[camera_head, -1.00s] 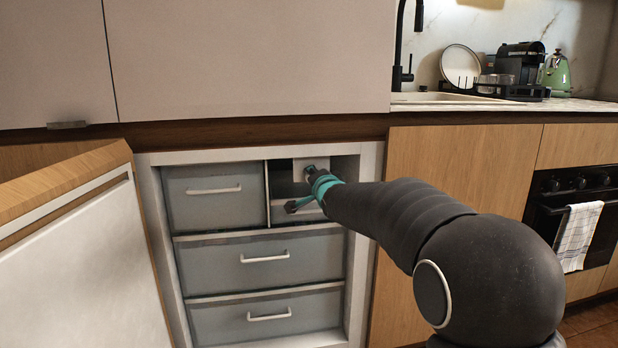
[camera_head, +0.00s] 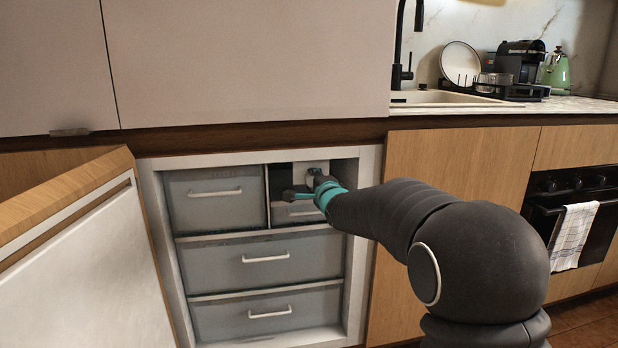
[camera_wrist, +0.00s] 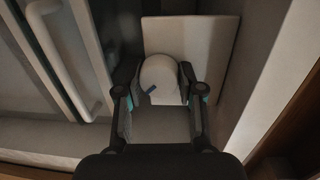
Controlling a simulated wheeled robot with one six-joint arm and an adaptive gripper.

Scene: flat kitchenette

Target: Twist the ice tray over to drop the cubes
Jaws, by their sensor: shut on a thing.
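The ice tray unit sits in the upper right compartment of the open freezer, and its pale back panel (camera_wrist: 205,38) shows in the wrist view. A rounded white knob (camera_wrist: 159,74) with a small dark blue mark stands out in front of the panel. My gripper (camera_wrist: 157,92) has one finger on each side of this knob and is shut on it. In the head view my gripper (camera_head: 304,184) reaches into the compartment, rolled so that one finger lies to the left. The tray's cavity and any cubes cannot be seen.
A grey drawer (camera_head: 216,206) with a white handle sits left of the compartment, and two wide drawers (camera_head: 265,258) lie below. The freezer's side wall (camera_head: 366,195) is close on the right. The open freezer door (camera_head: 85,270) stands at the left.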

